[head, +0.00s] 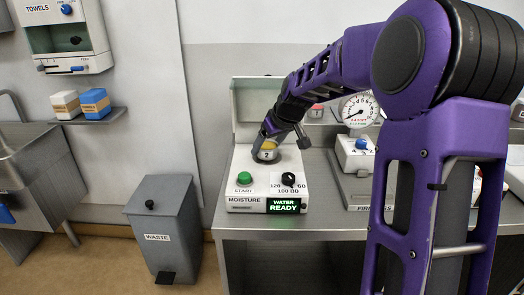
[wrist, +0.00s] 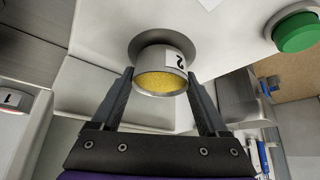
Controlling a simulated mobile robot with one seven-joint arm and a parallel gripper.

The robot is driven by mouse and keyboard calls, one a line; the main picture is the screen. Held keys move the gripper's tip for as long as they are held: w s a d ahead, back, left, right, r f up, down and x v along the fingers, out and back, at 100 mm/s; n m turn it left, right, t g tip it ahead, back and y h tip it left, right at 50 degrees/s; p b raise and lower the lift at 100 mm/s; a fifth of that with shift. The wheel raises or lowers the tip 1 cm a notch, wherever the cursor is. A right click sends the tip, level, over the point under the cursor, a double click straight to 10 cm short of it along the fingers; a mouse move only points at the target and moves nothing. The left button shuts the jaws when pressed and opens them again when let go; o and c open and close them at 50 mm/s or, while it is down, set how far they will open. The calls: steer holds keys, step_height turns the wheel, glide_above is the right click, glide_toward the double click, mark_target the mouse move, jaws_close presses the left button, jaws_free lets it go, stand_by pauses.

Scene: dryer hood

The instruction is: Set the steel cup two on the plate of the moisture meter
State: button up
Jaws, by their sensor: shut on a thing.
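The steel cup two (head: 267,154), with a white label marked 2 and yellow grainy contents, is at the moisture meter (head: 245,205). In the wrist view the cup (wrist: 163,72) is between my two fingers, its open mouth facing the camera. The dark round plate (wrist: 140,45) shows right behind the cup's base; whether the base touches it I cannot tell for sure. My gripper (wrist: 160,80) is shut on the cup, one finger on each side. In the head view my gripper (head: 270,136) reaches down over the plate and partly hides the cup.
The meter has a green START button (head: 244,179), a black dial (head: 289,179), a display reading WATER READY (head: 284,206) and a raised lid (head: 256,100) behind. A round gauge (head: 360,109) stands to the right. A waste bin (head: 163,225) is at the left.

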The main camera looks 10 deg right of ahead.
steer(key=shift+f, duration=0.15)
steer(key=shift+f, duration=0.2)
steer(key=o, duration=1.3)
steer(key=shift+s+d+r, duration=0.1)
steer(key=shift+s+r, duration=0.05)
steer(key=shift+r, duration=0.45)
steer(key=p+v, duration=0.1)
steer(key=v, duration=1)
steer(key=shift+p, duration=0.35)
